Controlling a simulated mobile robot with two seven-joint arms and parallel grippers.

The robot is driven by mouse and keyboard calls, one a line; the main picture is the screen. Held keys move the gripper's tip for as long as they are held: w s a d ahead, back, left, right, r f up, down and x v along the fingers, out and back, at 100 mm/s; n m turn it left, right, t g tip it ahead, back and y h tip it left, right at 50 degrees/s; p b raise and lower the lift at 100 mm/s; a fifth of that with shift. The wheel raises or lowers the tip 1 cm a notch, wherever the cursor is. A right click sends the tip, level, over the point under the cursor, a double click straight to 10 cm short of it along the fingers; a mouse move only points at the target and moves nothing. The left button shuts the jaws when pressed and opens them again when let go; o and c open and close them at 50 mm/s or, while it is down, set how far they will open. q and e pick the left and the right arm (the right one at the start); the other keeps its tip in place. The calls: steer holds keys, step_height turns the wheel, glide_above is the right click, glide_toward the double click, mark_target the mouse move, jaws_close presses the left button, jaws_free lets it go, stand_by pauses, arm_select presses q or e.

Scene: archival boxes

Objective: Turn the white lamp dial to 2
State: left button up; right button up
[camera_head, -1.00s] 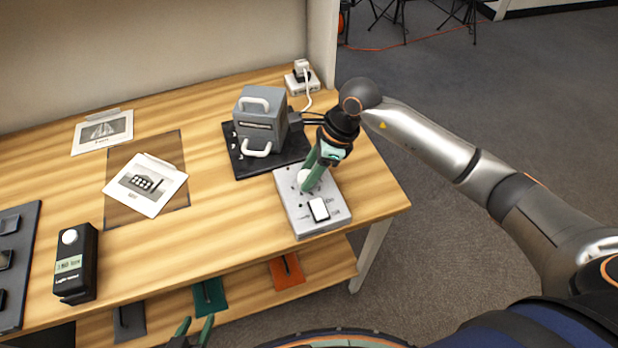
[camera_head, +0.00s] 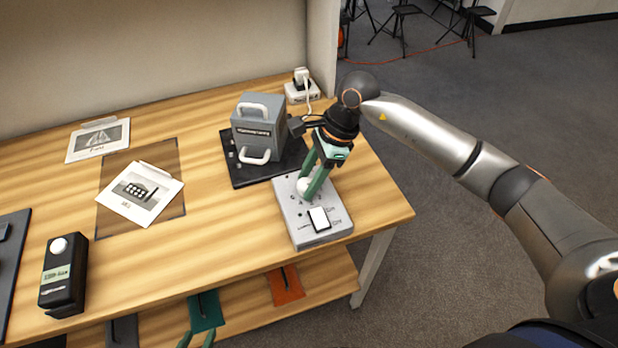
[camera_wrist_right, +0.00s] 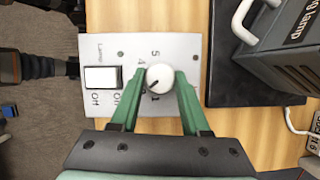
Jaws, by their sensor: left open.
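The white lamp dial (camera_head: 303,186) sits on the grey control panel (camera_head: 292,213) near the table's right end. In the right wrist view the round dial (camera_wrist_right: 159,78) has a dark pointer line aimed down-left, with printed numbers around it, some hidden by my fingers. My right gripper (camera_head: 310,188) comes from above, its green fingertips on opposite sides of the dial; in the right wrist view the fingertips (camera_wrist_right: 160,75) appear against its edges. My left gripper (camera_head: 197,338) is open and empty at the bottom edge, low in front of the table.
A white rocker switch (camera_head: 319,219) is on the same panel, close to the dial. The grey lamp box (camera_head: 258,122) stands on a black base behind it. A black device (camera_head: 64,275) with a white knob and printed sheets (camera_head: 140,193) lie to the left. Bare wood separates them.

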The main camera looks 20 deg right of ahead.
steer(key=o, duration=0.5)
steer(key=shift+c, duration=0.2)
steer(key=v, duration=1.2)
steer(key=shift+r+b, duration=0.3)
